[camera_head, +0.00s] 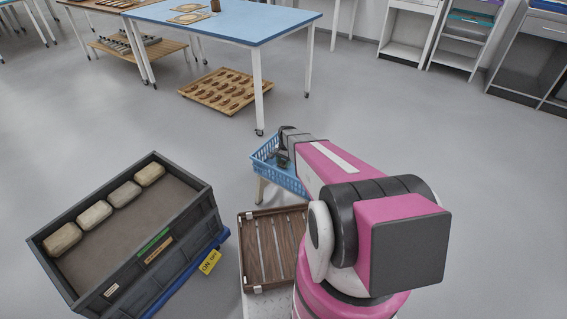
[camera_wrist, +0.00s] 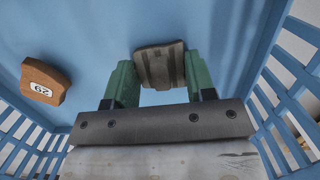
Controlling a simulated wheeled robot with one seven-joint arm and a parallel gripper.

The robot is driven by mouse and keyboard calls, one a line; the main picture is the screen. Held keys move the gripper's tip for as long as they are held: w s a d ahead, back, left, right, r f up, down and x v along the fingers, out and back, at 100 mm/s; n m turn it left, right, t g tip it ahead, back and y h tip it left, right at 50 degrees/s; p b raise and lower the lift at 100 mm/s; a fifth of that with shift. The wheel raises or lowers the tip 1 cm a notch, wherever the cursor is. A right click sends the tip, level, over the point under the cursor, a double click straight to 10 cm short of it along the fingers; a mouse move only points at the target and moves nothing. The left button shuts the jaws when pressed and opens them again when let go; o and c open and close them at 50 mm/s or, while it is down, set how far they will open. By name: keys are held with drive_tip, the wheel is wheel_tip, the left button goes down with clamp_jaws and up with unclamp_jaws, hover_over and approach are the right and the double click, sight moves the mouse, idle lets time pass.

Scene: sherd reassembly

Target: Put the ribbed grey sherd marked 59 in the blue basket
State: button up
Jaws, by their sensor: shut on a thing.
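A ribbed grey sherd (camera_wrist: 160,62) is between the two green fingers of my gripper (camera_wrist: 158,80), which is shut on it; no number shows on the side I see. The blue basket (camera_wrist: 100,25) surrounds this view: its smooth floor lies beyond the sherd and its slatted walls stand at left and right. I cannot tell whether the sherd touches the floor. In the head view the basket (camera_head: 288,181) stands just past my arm, and my arm hides part of it and the gripper.
An orange-brown sherd (camera_wrist: 45,82) with a white number label lies in the basket at left. A slatted wooden tray (camera_head: 262,250) stands in front of the basket. A grey crate (camera_head: 190,235) with several pale blocks is at left. A blue-topped table (camera_head: 235,20) stands behind.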

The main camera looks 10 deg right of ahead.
drive_tip(key=shift+f, duration=0.2)
drive_tip(key=o, duration=0.9)
drive_tip(key=shift+r, duration=0.1)
wheel_tip(320, 180, up, 12)
drive_tip(key=w+d, duration=0.1)
drive_tip(key=s+r+n, duration=0.3)
drive_tip(key=s+r, duration=0.2)
drive_tip(key=s, duration=0.3)
drive_tip(key=s+r+n, duration=0.2)
drive_tip(key=s+r, duration=0.3)
drive_tip(key=s, duration=0.3)
drive_tip(key=s+a+r+n+t+h, duration=0.1)
drive_tip(key=s+r+n, duration=0.2)
drive_tip(key=s+r, duration=0.2)
drive_tip(key=shift+s+a+r+n, duration=0.1)
drive_tip(key=shift+s+n, duration=0.2)
drive_tip(key=shift+s, duration=1.4)
